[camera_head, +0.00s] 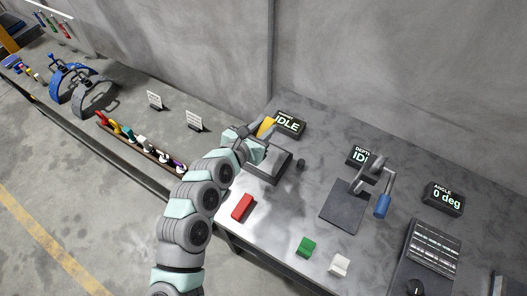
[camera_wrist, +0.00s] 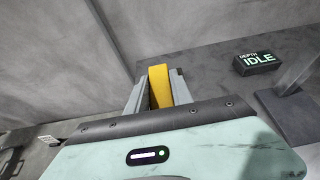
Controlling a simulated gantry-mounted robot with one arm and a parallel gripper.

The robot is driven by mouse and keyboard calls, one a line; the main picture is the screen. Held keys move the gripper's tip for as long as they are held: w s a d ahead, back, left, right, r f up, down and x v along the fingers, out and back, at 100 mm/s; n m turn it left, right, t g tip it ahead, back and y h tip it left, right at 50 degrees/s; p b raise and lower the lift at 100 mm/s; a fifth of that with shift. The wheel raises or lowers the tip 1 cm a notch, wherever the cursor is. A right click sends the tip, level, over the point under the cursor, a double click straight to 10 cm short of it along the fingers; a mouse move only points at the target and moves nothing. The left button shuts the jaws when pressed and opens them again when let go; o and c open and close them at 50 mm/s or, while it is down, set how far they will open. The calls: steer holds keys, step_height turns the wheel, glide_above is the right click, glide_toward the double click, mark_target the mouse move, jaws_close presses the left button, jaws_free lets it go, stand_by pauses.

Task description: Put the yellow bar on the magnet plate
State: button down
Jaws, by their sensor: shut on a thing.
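The yellow bar (camera_head: 266,127) is held by my gripper (camera_head: 258,136) at the back left of the grey workbench. In the wrist view the yellow bar (camera_wrist: 161,86) stands between the two fingers of my gripper (camera_wrist: 160,88), which are shut on it. A dark grey plate (camera_head: 283,168) on a base lies just below my gripper, with a black knob at its right; it looks like the magnet plate. Part of it is hidden by my arm. I cannot tell the height of the bar above it.
A red block (camera_head: 242,207), a green block (camera_head: 306,246) and a white block (camera_head: 340,264) lie along the bench front. A display reading IDLE (camera_head: 289,123) stands behind my gripper. A press with a blue handle (camera_head: 382,206) stands to the right, near the depth display (camera_wrist: 256,62).

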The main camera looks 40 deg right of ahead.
step_height(320, 180, down, 12)
steer(key=shift+r+b, duration=0.2)
steer(key=shift+b, duration=0.35)
steer(key=shift+f, duration=0.15)
steer(key=c, duration=1.1)
jaws_free()
steer(key=shift+r, duration=0.25)
steer(key=shift+a, duration=0.35)
steer(key=v, duration=1.1)
steer(key=shift+s+a, duration=0.15)
